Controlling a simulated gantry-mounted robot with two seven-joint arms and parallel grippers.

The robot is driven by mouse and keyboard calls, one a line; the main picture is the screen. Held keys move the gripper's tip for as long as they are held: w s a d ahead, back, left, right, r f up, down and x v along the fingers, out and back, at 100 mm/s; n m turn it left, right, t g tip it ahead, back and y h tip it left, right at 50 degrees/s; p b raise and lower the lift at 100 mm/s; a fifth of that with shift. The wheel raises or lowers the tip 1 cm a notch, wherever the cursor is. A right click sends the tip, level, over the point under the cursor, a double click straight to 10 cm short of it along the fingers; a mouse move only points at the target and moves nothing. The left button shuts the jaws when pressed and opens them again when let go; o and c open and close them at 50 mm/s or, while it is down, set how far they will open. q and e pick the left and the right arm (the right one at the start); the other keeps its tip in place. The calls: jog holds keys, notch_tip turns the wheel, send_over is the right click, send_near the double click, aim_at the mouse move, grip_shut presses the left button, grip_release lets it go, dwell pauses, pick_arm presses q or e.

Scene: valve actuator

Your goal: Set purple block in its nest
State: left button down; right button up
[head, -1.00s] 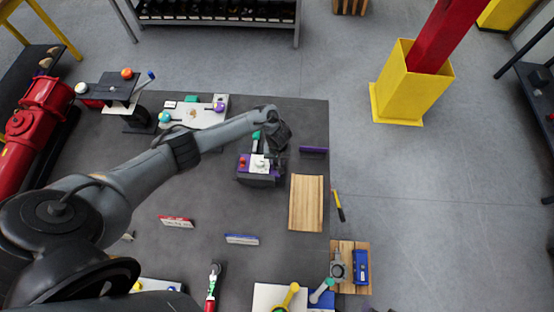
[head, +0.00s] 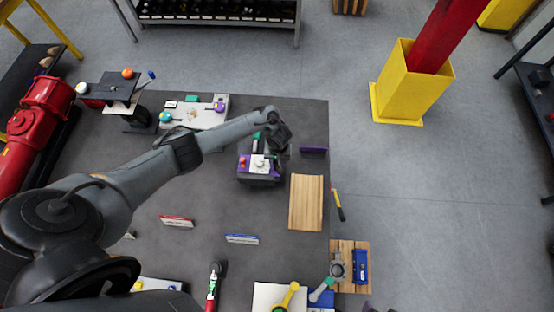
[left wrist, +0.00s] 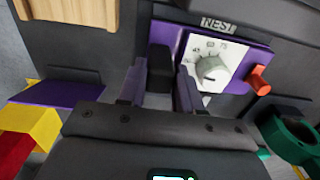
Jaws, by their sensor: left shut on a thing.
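A dark unit with a purple panel (left wrist: 235,50) carries a white dial plate, a "NEST" label and an orange-red knob. In the head view this purple-trimmed unit (head: 258,178) stands near the mat's middle. My left gripper (left wrist: 160,72) is shut on a dark block (left wrist: 160,60), beside the panel's left end. The block looks nearly black, so I cannot confirm purple. Its lower end and any contact with the unit are unclear. In the head view my left gripper (head: 280,148) is at the unit's upper right and its fingers are hard to make out. My right gripper is not in view.
A purple sign (head: 313,150) stands just right of the gripper; a wooden board (head: 306,202) lies below it. A green ring-shaped part (left wrist: 290,135) is near the unit in the wrist view. Grey mat (head: 220,210) is clear left of the board.

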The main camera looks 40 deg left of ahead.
pick_arm(q)
jog(key=shift+f+b, duration=0.5)
jog(key=shift+f, duration=0.3)
jog(key=c, duration=0.7)
grip_release()
notch_tip(320, 180, up, 11)
jog(key=p, duration=0.2)
jog(key=shift+w+d+f+p, duration=0.1)
jog(key=shift+p, duration=0.25)
